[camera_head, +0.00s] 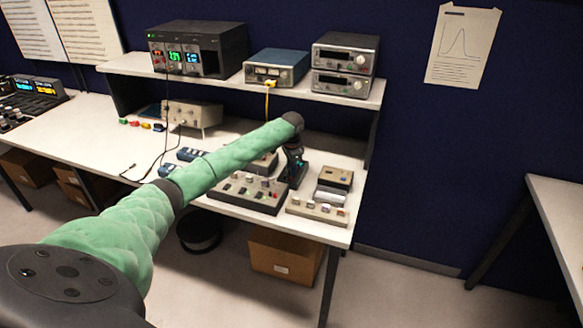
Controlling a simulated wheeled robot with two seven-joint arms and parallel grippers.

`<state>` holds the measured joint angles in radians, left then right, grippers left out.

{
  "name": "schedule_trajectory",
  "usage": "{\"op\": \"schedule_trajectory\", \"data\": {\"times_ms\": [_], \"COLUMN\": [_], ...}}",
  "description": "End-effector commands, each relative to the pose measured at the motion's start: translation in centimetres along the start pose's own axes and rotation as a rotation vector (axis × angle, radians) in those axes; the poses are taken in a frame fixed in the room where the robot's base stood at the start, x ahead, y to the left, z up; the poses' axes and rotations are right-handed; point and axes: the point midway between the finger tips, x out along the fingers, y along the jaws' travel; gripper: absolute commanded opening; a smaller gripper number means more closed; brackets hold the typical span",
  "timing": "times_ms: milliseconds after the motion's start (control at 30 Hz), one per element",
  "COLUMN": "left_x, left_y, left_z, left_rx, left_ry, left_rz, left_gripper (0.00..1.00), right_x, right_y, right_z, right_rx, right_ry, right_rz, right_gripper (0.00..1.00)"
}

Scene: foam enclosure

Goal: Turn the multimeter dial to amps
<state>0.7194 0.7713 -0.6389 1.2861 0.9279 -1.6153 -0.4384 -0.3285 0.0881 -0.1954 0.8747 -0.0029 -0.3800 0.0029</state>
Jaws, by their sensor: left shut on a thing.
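My left arm reaches in from the lower left across the bench. My left gripper (291,181) points down at the bench's right part, between a dark control box with several knobs (247,194) and a small meter-like unit with a dark top (335,179). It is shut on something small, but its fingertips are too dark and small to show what. I cannot tell for certain which device is the multimeter. The dial and its setting cannot be made out. My right gripper is not in view.
A shelf (222,80) above the bench holds a power supply (197,50), a blue-topped instrument (275,67) and two stacked units (345,65). A beige instrument (192,115) and dark leads are behind my arm. The bench's left part (75,125) has free room.

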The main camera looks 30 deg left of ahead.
Motion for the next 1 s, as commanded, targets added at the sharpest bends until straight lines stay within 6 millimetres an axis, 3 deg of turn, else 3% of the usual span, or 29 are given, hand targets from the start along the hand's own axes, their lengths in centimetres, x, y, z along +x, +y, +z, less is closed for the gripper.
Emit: {"op": "schedule_trajectory", "data": {"times_ms": [433,467,567,867,1000], "left_x": [-0.1,-0.1,-0.1,-0.1,-1.1], "left_y": [-0.1,-0.1,-0.1,-0.1,-0.1], "left_z": [0.0,0.0,0.0,0.0,0.0], "left_rx": [0.009,0.009,0.009,0.009,0.008], "left_ry": [0.002,0.002,0.001,0.001,0.002], "left_rz": [-0.002,-0.002,-0.001,-0.001,-0.002], "left_gripper": [0.04,0.3,0.48,0.48,0.48], "right_x": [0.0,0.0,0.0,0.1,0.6], "right_y": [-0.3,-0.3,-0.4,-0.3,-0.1], "right_z": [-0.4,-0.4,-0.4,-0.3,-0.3], "right_rx": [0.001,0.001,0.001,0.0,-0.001], "right_ry": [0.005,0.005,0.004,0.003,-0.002], "right_rz": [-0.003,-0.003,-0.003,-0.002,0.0], "right_gripper": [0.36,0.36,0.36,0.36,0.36]}}
